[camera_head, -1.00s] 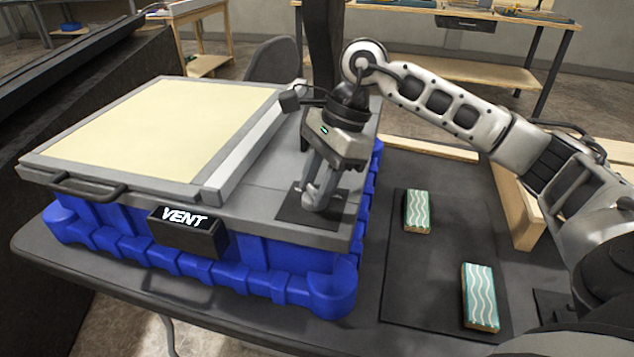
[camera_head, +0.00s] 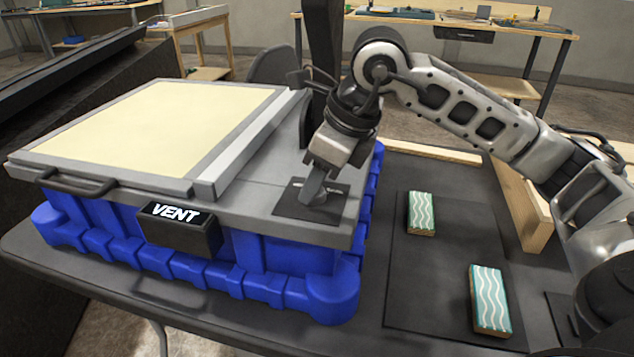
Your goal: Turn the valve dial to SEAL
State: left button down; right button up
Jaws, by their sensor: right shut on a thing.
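The console is a grey-topped box with a cream panel (camera_head: 160,125) and a blue base (camera_head: 255,260). A black display (camera_head: 178,229) on its front reads VENT. The valve dial (camera_head: 312,192) sits on a dark square plate (camera_head: 290,209) at the console's right front corner. My right gripper (camera_head: 314,188) reaches down over the plate and is shut on the dial, hiding much of it. The gripper is tilted and twisted. My left gripper is not in view.
Two teal wave-patterned blocks, one farther back (camera_head: 421,213) and one nearer (camera_head: 490,300), lie on a dark mat (camera_head: 420,270) right of the console. A wooden rail (camera_head: 520,205) borders the mat. A handle (camera_head: 75,183) is on the console's left front.

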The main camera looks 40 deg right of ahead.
jog(key=m+h+b, duration=0.1)
jog(key=m, duration=0.2)
jog(key=shift+a+m+t, duration=0.1)
jog(key=shift+m+t, duration=0.2)
jog(key=shift+m, duration=0.1)
jog(key=shift+m+h, duration=0.7)
jog(key=shift+m, duration=0.4)
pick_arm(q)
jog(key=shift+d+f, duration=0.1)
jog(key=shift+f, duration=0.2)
pick_arm(e)
jog(key=shift+m+h, duration=0.3)
jog(key=shift+m, duration=0.9)
jog(key=o, duration=1)
jog(key=shift+r, duration=0.1)
